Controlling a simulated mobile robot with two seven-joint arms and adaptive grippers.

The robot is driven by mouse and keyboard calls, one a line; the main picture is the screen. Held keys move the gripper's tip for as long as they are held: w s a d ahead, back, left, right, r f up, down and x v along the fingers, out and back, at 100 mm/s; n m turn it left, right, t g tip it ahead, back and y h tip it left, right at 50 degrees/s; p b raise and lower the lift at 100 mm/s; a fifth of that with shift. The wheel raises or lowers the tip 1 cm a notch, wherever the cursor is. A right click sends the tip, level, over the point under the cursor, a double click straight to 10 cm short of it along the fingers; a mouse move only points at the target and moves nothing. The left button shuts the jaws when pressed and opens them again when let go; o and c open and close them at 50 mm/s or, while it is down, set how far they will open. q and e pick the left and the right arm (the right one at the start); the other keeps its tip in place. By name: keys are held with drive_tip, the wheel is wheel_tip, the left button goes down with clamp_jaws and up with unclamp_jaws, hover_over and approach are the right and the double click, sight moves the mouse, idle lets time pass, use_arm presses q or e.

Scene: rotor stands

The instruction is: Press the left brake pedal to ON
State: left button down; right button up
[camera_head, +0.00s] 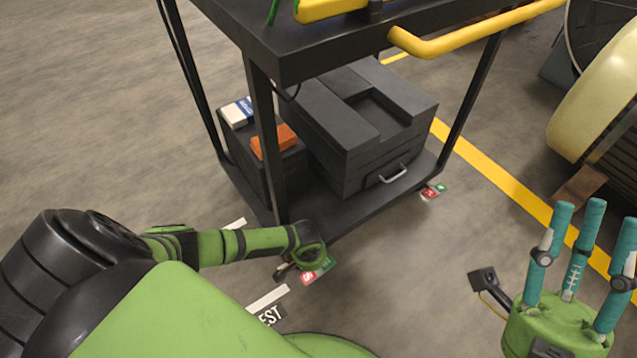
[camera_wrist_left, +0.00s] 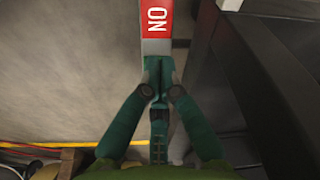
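The left brake pedal (camera_head: 318,271), with a red and green label, sits low at the near corner of the black cart (camera_head: 345,228). In the left wrist view its red part (camera_wrist_left: 157,18) shows white ON letters at the top. My left gripper (camera_head: 286,270) is beside the pedal, mostly hidden by my wrist in the head view. In the left wrist view its teal fingertips (camera_wrist_left: 158,78) are together, at the pedal's near end; I cannot tell whether they touch it. My right gripper (camera_head: 576,232) is empty, fingers spread and pointing up, right of the cart.
A black case (camera_head: 360,130) and an orange item (camera_head: 273,141) are on the cart's lower part. A yellow handle (camera_head: 470,33) juts out above. Open floor (camera_head: 110,120) lies to the left.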

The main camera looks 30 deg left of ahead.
use_arm(q)
drive_tip(key=shift+r, duration=0.45)
drive_tip(key=shift+r+p, duration=0.35)
drive_tip(key=shift+p, duration=0.25)
drive_tip(key=shift+r+p, duration=0.3)
drive_tip(key=shift+p, duration=0.05)
drive_tip(key=shift+r+p, duration=0.25)
drive_tip(key=shift+p, duration=0.05)
use_arm(e)
drive_tip(key=w+f+m+g+h, duration=0.2)
drive_tip(key=w+f+g+h, duration=0.4)
drive_tip(key=w+f, duration=0.2)
wheel_tip(320, 180, down, 2)
drive_tip(key=shift+d+f+m+h, duration=0.2)
drive_tip(key=shift+d+m+h, duration=0.1)
drive_tip(key=shift+d+h, duration=0.1)
